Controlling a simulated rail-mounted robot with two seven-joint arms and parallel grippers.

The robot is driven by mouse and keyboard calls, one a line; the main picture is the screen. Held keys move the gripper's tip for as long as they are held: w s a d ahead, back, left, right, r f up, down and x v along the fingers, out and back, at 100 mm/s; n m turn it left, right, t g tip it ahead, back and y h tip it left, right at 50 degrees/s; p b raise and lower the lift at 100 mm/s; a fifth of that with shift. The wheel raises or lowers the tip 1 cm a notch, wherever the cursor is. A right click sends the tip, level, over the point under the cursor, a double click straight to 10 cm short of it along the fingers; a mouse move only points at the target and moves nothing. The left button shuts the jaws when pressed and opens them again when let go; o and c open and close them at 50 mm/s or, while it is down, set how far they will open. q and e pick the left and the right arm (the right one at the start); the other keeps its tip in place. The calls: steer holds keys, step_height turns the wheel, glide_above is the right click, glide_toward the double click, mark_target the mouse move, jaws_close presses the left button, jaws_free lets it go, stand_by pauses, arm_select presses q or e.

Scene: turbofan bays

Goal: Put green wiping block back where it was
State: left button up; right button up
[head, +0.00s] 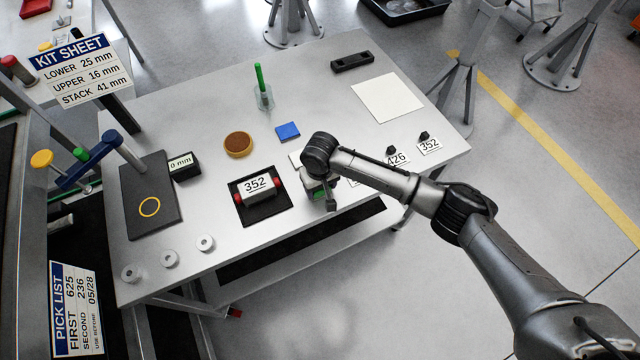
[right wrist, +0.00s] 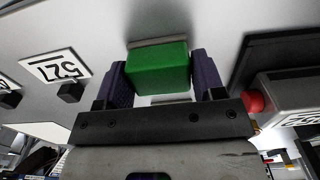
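The green wiping block (right wrist: 157,68) sits between the two dark fingers of my right gripper (right wrist: 163,80) in the right wrist view, with both fingers against its sides. In the head view the right gripper (head: 319,192) is over the front part of the table, just right of the 352 unit, and a bit of green shows at it. A pale flat patch (head: 295,159) shows beside the gripper, partly hidden by it. I cannot tell whether the block touches the table. My left gripper is not in view.
The 352 unit (head: 257,187) with red ends lies on a black mat (head: 262,217) close by. A blue block (head: 287,131), a round brown-topped dish (head: 238,144) and a green-handled tool in a holder (head: 264,98) stand behind. Number cards (head: 429,147) lie right. A white sheet (head: 387,97) lies at the back right.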

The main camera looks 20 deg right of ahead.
steer(key=o, duration=0.4)
steer(key=shift+r, duration=0.1)
step_height(320, 180, up, 12)
steer(key=shift+r+p, duration=0.1)
steer(key=shift+p, duration=0.75)
